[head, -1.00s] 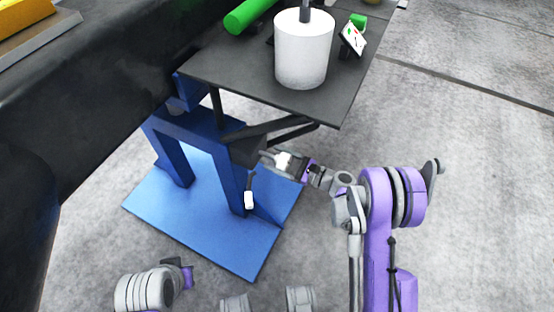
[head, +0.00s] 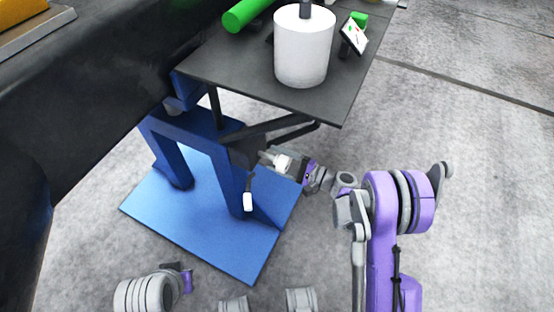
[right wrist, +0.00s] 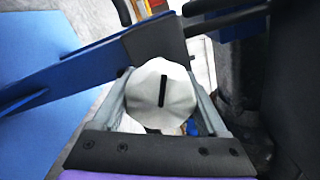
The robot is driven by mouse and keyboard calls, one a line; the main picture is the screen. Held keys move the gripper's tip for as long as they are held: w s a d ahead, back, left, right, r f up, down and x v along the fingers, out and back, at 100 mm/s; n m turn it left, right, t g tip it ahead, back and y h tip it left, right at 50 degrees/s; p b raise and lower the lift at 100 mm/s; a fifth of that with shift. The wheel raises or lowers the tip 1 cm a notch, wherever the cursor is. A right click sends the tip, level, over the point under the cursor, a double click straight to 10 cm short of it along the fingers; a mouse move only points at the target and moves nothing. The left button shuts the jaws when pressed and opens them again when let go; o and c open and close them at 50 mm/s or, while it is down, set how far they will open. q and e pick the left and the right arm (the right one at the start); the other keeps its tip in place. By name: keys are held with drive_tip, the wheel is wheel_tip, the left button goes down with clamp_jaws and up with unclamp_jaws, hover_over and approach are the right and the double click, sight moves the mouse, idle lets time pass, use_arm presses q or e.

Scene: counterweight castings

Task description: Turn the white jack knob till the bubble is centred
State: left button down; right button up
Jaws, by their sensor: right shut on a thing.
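The white jack knob (right wrist: 160,93) is lobed, with a black line across its face standing nearly upright in the right wrist view. My right gripper (right wrist: 162,105) is shut on it, one finger on each side. In the head view the right gripper (head: 275,161) reaches in from the right beneath the dark table (head: 240,70), and the knob (head: 283,163) shows small there. A small tilted white gauge (head: 354,37) with green and red marks stands on the table; its bubble is too small to make out. My left gripper (head: 182,275) is at the lower left, away from the knob, its jaws unclear.
A white cylinder (head: 302,50) and a green bar (head: 246,14) are on the table. A blue stand (head: 205,225) is under it, with a white-ended black handle (head: 247,202) hanging down. A large dark body (head: 80,110) fills the left. Floor at right is clear.

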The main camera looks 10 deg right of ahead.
drive_tip(key=shift+n, duration=0.7)
drive_tip(key=o, duration=1.3)
drive_tip(key=p+v, duration=0.1)
drive_tip(key=v, duration=0.9)
drive_tip(key=shift+s+d, duration=0.2)
drive_tip(key=shift+d, duration=0.15)
